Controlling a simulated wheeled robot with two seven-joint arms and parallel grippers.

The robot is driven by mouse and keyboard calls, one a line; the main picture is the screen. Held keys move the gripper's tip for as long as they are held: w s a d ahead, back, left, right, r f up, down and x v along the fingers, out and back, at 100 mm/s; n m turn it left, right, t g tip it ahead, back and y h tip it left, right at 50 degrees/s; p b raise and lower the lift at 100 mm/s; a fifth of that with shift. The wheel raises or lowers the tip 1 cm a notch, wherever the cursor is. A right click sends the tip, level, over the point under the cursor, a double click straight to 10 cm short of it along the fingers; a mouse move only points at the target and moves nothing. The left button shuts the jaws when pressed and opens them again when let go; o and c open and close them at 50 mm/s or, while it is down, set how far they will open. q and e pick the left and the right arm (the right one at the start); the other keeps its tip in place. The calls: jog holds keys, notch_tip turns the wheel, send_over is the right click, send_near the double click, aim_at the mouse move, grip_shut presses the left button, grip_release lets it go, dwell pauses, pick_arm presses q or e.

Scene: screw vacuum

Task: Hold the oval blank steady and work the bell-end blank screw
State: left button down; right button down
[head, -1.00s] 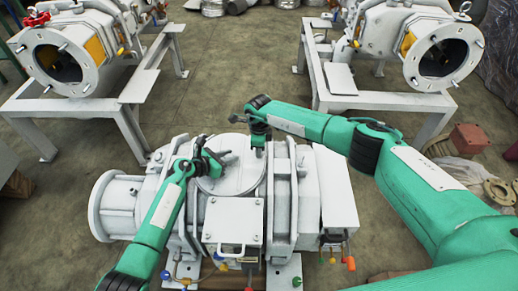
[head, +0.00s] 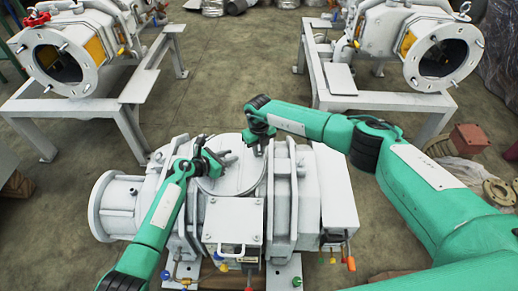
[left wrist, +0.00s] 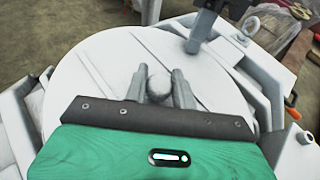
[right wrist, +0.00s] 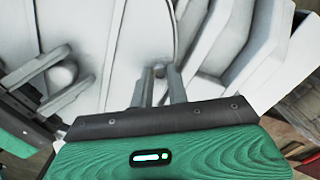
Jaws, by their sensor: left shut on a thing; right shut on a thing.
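The oval blank is the broad white rounded plate (head: 235,186) on top of the white vacuum housing, and it fills much of the left wrist view (left wrist: 90,75). My left gripper (head: 222,157) is shut on the rounded knob (left wrist: 158,85) on this plate, with one finger on each side. My right gripper (head: 258,151) is shut on a small screw (right wrist: 159,70) at the plate's edge, with its fingers pointing down. Most of the screw is hidden between the fingers. The left gripper's fingers also show at the left of the right wrist view.
White ribs (head: 279,190) of the housing rise just right of the right gripper. A flat box (head: 232,220) with a handle sits in front of the plate. Two similar housings on stands (head: 140,85) are at the back. Grey floor lies between.

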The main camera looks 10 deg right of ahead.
aim_at(260, 152)
pick_arm(q)
jog(key=shift+s+a+f, duration=0.1)
jog(key=shift+f, duration=0.15)
pick_arm(e)
jog(key=m, duration=0.7)
jog(key=shift+w+r, duration=0.1)
jog(key=shift+r, duration=0.05)
jog(key=m, duration=0.4)
jog(key=shift+m, duration=0.4)
pick_arm(q)
jog(key=shift+f, duration=0.1)
pick_arm(e)
jog(key=shift+m, duration=1.6)
jog(key=c, duration=1.3)
grip_release()
jog(key=shift+c, duration=0.2)
pick_arm(q)
jog(key=shift+r, duration=0.25)
pick_arm(e)
notch_tip(260, 152, up, 12)
jog(key=shift+d, duration=0.1)
